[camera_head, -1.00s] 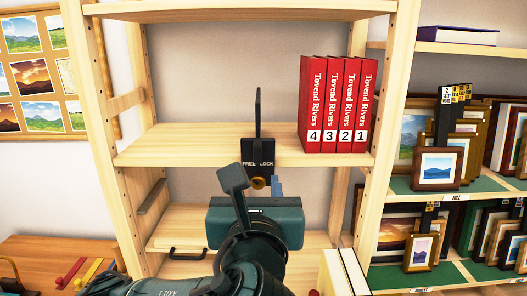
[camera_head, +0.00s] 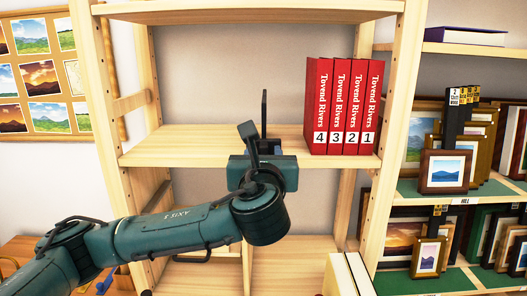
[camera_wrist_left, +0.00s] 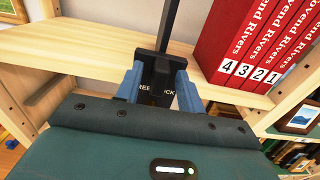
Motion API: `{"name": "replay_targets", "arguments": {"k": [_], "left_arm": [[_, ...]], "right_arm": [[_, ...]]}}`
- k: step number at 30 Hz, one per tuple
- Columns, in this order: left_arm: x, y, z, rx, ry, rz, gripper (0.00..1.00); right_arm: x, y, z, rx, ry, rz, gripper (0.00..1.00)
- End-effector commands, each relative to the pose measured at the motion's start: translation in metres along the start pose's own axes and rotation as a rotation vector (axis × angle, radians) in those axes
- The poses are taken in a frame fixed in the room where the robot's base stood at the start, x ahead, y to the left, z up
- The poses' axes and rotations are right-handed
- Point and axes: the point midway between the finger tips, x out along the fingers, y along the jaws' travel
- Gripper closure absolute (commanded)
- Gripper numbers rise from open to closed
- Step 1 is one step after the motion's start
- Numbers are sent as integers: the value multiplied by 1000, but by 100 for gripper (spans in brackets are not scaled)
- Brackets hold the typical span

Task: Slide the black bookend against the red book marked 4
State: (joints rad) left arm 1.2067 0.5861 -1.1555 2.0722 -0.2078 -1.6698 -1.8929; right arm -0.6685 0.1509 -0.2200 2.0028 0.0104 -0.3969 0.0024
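The black bookend (camera_head: 264,110) stands upright on the middle shelf, left of the red books and apart from them. The red book marked 4 (camera_head: 319,100) is leftmost in its row, with a bare stretch of shelf between it and the bookend. My left gripper (camera_wrist_left: 158,82) is at the bookend's front. In the left wrist view its blue fingers are spread, one at each side of the bookend's black lettered front plate (camera_wrist_left: 156,92); whether they touch it is unclear. In the head view my gripper and wrist hide the bookend's lower part. My right gripper is not in view.
The wooden shelf (camera_head: 190,148) is bare left of the bookend. Red books marked 3 (camera_head: 338,100), 2 (camera_head: 355,100) and 1 (camera_head: 372,100) stand right of book 4, near the right post. Framed prints (camera_head: 446,172) fill the neighbouring rack.

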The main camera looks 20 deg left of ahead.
Motion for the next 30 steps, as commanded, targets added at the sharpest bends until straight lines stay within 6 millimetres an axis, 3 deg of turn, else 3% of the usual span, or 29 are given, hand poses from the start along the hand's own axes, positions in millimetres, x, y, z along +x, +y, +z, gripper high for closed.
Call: {"name": "replay_targets", "arguments": {"k": [10,24,30], "left_arm": [[4,0,0,0,0,-1,63],[4,0,0,0,0,0,100],[3,0,0,0,0,0,100]], "right_arm": [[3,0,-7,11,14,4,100],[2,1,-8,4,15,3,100],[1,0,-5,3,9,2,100]]}}
